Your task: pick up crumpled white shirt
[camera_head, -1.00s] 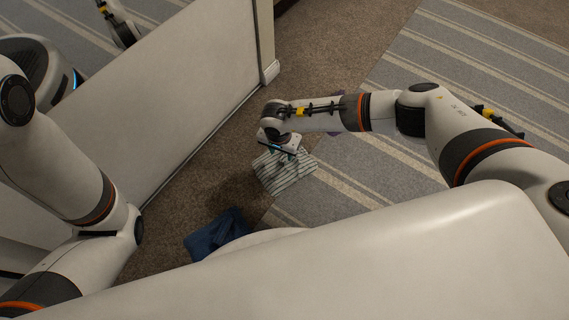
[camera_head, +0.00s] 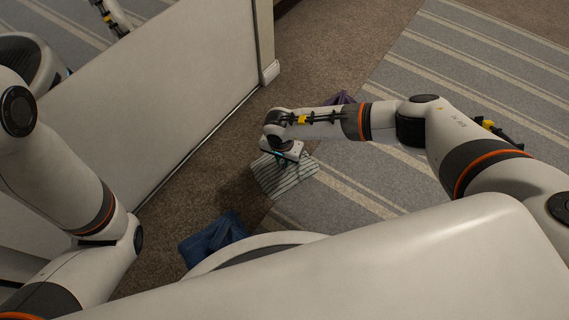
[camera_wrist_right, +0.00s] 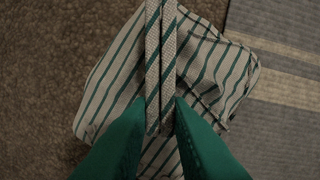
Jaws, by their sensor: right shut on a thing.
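A crumpled white shirt with dark green stripes (camera_head: 285,180) lies on the floor where the brown carpet meets the striped rug. It also fills the middle of the right wrist view (camera_wrist_right: 205,65). My right gripper (camera_head: 279,157) is down at the shirt's upper part in the head view. In the right wrist view its green fingers (camera_wrist_right: 160,112) are shut on a raised, narrow fold of the shirt. The rest of the cloth spreads out below the fold. My left arm shows at the left, but its gripper is out of view.
A blue cloth (camera_head: 213,236) lies on the carpet nearer to me, partly behind a pale curved rim (camera_head: 283,238). A purple thing (camera_head: 342,98) lies behind my right forearm. A white panel (camera_head: 150,100) stands at the left. The striped rug (camera_head: 350,190) is open at the right.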

